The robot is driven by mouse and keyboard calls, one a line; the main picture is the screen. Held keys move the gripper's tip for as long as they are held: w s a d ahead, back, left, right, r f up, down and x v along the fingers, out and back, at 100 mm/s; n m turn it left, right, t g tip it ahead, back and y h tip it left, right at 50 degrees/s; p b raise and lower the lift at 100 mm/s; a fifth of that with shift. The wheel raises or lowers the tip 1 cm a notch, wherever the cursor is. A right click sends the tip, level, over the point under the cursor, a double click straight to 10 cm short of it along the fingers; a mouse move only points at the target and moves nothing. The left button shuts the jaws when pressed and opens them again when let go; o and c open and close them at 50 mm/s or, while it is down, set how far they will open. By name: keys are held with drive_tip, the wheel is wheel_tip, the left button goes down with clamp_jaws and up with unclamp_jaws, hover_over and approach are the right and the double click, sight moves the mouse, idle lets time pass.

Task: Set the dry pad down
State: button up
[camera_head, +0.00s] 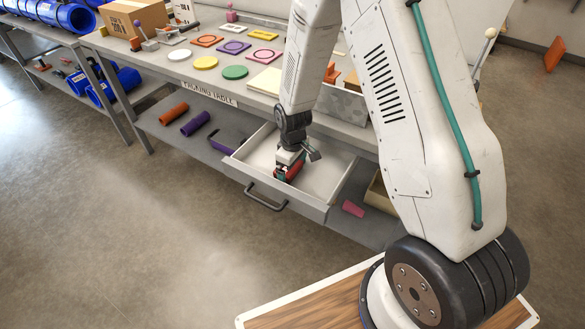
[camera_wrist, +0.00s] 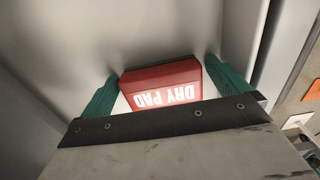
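The dry pad (camera_wrist: 165,85) is a red block with white "DRY PAD" lettering, upside down in the wrist view. It sits between the two green fingertips of my gripper (camera_wrist: 162,72), which close on its sides near their tips. In the head view my gripper (camera_head: 288,168) points down into the open drawer (camera_head: 318,165) with the red pad (camera_head: 294,171) at its end, low inside it. Whether the pad's underside touches the drawer floor cannot be told.
The drawer is pulled out from under the packing table (camera_head: 178,72); its handle (camera_head: 265,197) faces front. The drawer floor around the pad looks bare. Coloured plates, a cardboard box (camera_head: 133,20) and a grey bin (camera_head: 343,103) stand on the tabletop. A pink piece (camera_head: 353,208) lies on the lower shelf.

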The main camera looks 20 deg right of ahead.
drive_tip(key=s+r+m, duration=0.1)
drive_tip(key=s+r, duration=0.1)
drive_tip(key=r, duration=0.9)
drive_tip(key=s+r+m, duration=0.1)
drive_tip(key=s+r, duration=0.1)
drive_tip(key=r, duration=0.9)
drive_tip(key=s+r+m, duration=0.1)
drive_tip(key=s+r, duration=0.4)
drive_tip(key=s, duration=0.3)
drive_tip(key=s+d+r+m, duration=0.1)
drive_tip(key=s+r+m, duration=0.1)
drive_tip(key=s+r, duration=0.3)
drive_tip(key=s+d+r+m+t, duration=0.1)
drive_tip(key=s+r, duration=0.4)
drive_tip(key=s, duration=0.7)
drive_tip(key=shift+s+m, duration=0.2)
drive_tip(key=shift+m, duration=0.4)
drive_tip(key=shift+d, duration=0.2)
